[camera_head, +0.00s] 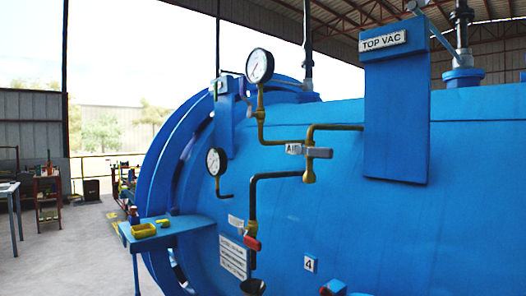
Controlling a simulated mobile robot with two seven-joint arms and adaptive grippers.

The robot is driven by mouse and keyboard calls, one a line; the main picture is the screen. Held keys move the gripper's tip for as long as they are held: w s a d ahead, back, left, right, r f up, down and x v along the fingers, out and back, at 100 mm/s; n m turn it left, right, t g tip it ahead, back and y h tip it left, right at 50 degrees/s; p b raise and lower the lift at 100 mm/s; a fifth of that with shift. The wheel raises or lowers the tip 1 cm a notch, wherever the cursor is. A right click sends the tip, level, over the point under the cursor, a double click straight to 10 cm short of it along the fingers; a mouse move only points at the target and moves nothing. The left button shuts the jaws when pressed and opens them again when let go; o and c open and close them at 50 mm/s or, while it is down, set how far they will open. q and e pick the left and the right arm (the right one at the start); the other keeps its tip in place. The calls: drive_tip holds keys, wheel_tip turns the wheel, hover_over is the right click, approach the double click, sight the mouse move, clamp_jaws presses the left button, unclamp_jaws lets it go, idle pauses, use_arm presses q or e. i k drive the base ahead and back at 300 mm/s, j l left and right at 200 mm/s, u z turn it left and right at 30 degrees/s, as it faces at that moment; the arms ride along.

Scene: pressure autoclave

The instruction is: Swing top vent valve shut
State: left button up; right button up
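A large blue autoclave (300,215) fills the middle and right. A blue upright plate (396,120) with a "TOP VAC" label (383,40) stands on its side. A grey part (416,6) shows at the plate's top edge, cut off by the frame. A thin grey bar (443,40) slants down behind the plate. A dark fitting (462,25) stands on a blue flange (463,76) on top of the vessel. I cannot tell which part is the top vent valve or how its handle stands. Neither of my grippers is in view.
Two round gauges (260,66) (216,161) and brass-and-black piping with an "AIR" label (295,149) stick out from the vessel. A red-handled valve (252,243) sits below. A blue side shelf (165,231) holds yellow items. Open floor (70,245) lies at left.

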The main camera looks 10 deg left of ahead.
sight(215, 100)
drive_tip(key=i+j, duration=0.25)
drive_tip(key=j, duration=0.2)
drive_tip(key=i+j, duration=0.2)
drive_tip(key=j, duration=0.2)
drive_tip(key=i+j, duration=0.25)
drive_tip(key=j, duration=0.2)
drive_tip(key=i+j, duration=0.25)
drive_tip(key=j, duration=0.15)
drive_tip(key=i+j, duration=0.25)
drive_tip(key=j, duration=0.2)
